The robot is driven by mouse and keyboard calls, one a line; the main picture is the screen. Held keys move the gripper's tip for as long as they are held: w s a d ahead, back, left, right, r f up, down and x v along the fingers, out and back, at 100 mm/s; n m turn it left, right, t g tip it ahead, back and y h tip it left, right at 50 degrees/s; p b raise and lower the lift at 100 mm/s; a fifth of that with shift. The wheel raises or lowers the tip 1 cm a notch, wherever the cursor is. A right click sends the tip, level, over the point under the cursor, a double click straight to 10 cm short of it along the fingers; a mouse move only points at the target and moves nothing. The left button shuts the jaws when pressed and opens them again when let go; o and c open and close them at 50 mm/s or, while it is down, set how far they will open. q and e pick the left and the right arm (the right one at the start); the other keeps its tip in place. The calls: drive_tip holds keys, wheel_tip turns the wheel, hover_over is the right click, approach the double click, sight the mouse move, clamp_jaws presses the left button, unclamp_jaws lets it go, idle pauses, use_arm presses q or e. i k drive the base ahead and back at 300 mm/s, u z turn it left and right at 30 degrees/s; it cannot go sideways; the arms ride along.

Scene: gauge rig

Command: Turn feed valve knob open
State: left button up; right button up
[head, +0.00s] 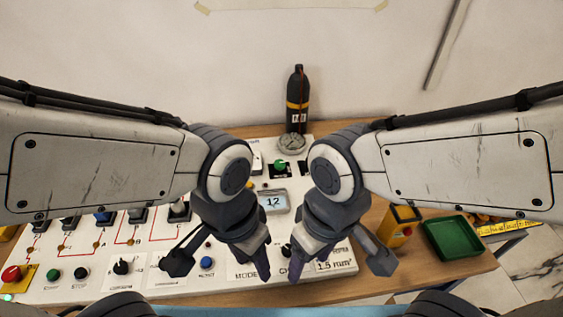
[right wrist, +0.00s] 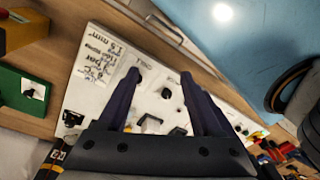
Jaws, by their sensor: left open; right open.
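A green knob (head: 281,165) sits on a dark plate at the back of the white panel (head: 60,293), below the round gauge (head: 291,144). I cannot read a label that marks it as the feed valve knob. My left gripper (head: 220,263) is open and empty over the front of the panel, well in front of the green knob. My right gripper (head: 340,259) is open over the front right of the panel. In the right wrist view its fingers (right wrist: 158,77) point at the panel, with a small black knob (right wrist: 166,93) seen between them. My forearms hide parts of the panel.
A black bottle with a yellow band (head: 297,98) stands behind the gauge. A display reading 12 (head: 273,202) is mid-panel. Several switches and buttons, including a red button (head: 12,274), fill the left. A yellow box (head: 398,226) and green tray (head: 453,238) stand right of the panel.

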sight(279, 164)
drive_tip(key=u, duration=1.7)
drive_tip(key=k, duration=0.7)
drive_tip(key=z, duration=0.95)
drive_tip(key=i, duration=0.5)
drive_tip(key=u, duration=0.05)
